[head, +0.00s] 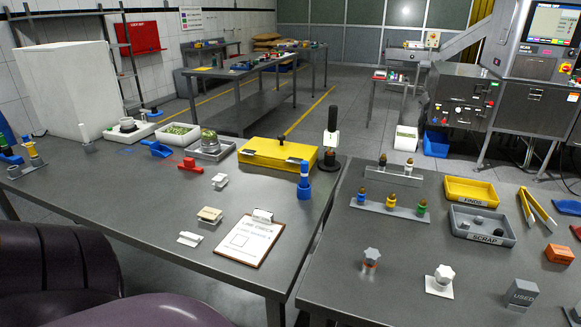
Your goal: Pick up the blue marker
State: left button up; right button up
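A blue upright piece (304,182) stands near the right edge of the left table, beside a black upright stand. The blue piece is at the rack's left end. I cannot tell for sure which of the two blue pieces is the blue marker. Neither of my grippers is in view.
A yellow case (277,154), a clipboard (250,240) and small white holders lie on the left table. A yellow tray (471,192), a grey scrap tray (482,227), yellow tongs (536,208) and a grey used box (520,293) occupy the right table. A narrow gap separates the tables.

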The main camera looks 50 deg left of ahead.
aim_at(304, 163)
jog(key=k+j, duration=0.1)
jog(key=j, duration=0.2)
jog(key=k+j, duration=0.1)
jog(key=j, duration=0.2)
jog(key=k+j, duration=0.15)
jog(key=j, duration=0.2)
jog(key=k+j, duration=0.1)
jog(key=j, duration=0.2)
